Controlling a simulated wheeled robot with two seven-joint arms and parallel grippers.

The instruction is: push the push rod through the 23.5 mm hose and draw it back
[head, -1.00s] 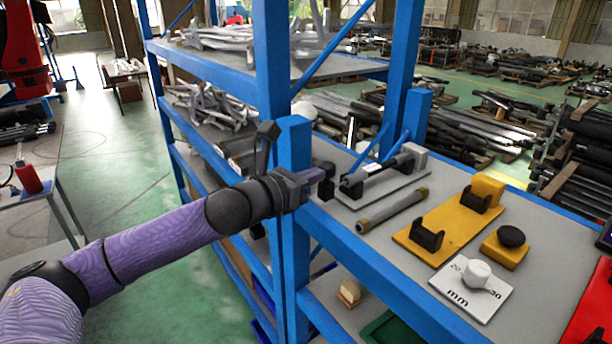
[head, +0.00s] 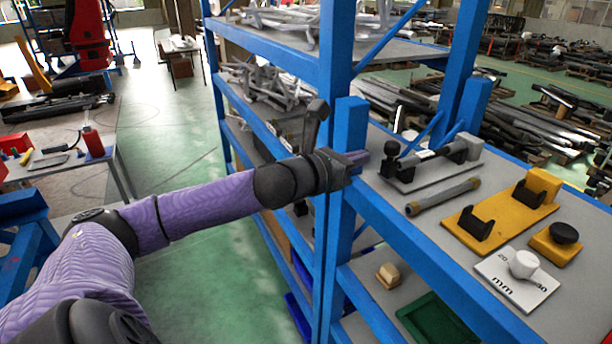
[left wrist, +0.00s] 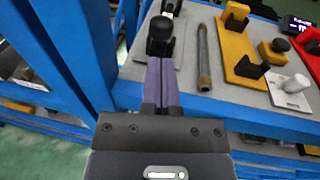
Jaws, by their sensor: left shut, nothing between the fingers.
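My left gripper (head: 364,160) is shut and empty at the shelf's near edge, beside the blue post. Its purple fingers point toward a black-knobbed end (head: 391,147) on a grey plate. In the left wrist view the fingertips (left wrist: 160,62) lie just short of the knob (left wrist: 160,28); I cannot tell if they touch. A dark rod or tube (head: 425,160) runs from there to a pale block (head: 467,147). A grey tube with brass ends (head: 443,196) lies beside the plate; it also shows in the left wrist view (left wrist: 204,58). No size marking is readable on either tube. My right gripper is out of view.
A yellow base with black cradles (head: 497,222), a yellow block with a black knob (head: 558,243) and a white mm plate (head: 500,287) stand to the right. The blue post (head: 348,140) rises close beside my gripper. Below is a shelf with a green tray (head: 440,325).

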